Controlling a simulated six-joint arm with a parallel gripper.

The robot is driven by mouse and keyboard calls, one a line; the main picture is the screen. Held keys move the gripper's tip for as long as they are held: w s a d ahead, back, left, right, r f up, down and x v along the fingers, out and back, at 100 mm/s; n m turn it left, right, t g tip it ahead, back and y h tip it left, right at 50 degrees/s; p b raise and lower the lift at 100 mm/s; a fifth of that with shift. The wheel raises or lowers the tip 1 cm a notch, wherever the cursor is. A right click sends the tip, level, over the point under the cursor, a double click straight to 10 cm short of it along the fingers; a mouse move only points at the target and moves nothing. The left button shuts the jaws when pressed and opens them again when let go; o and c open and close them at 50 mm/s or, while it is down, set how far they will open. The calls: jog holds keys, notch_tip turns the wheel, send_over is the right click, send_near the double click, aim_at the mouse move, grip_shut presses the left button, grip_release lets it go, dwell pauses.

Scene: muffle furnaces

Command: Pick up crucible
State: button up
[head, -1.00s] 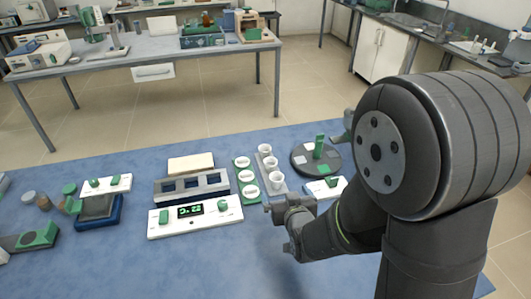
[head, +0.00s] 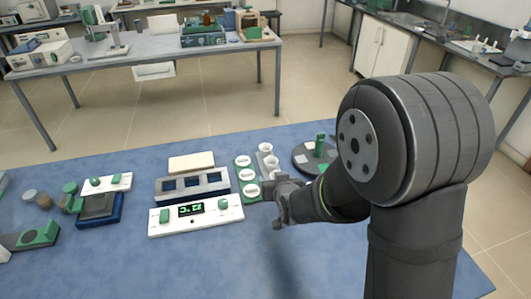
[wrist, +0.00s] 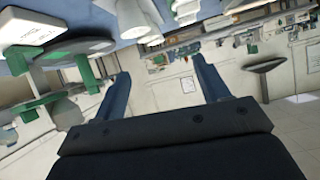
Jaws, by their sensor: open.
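Two white crucibles show in the head view, the far one (head: 267,148) and the middle one (head: 270,161), standing upright in a row on a grey holder. The nearest place in that row is hidden behind my gripper (head: 271,210). In the wrist view, which is turned over, white crucibles (wrist: 131,20) hang at the top edge, cut off by the frame. My gripper (wrist: 160,65) is open, with its two blue fingers apart and nothing between them. It is level or near level at the front of the row; contact cannot be told.
A green holder with white round pieces (head: 243,161) stands left of the row. A white panel with a green display (head: 195,216) lies front left, before a grey rack (head: 193,186). A dark round plate with a green post (head: 307,158) stands to the right.

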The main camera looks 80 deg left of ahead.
jog(key=s+a+h, duration=0.1)
jog(key=a+h, duration=0.2)
jog(key=a, duration=0.9)
jog(key=m+t+h, duration=0.2)
jog(key=m+h, duration=0.1)
jog(key=h, duration=0.2)
send_near(265, 149)
jog(key=shift+w+d+f, duration=0.1)
jog(key=shift+d+f, duration=0.1)
jog(key=shift+f, duration=0.3)
jog(key=shift+d+f, duration=0.25)
jog(key=shift+f, duration=0.25)
jog(key=shift+g, duration=0.3)
jog(key=shift+w+x, duration=0.15)
jog(key=shift+x, duration=1.5)
jog(key=shift+w+x, duration=0.15)
jog(key=shift+x, duration=1.5)
jog(key=shift+a+r, duration=0.2)
jog(key=c, duration=1)
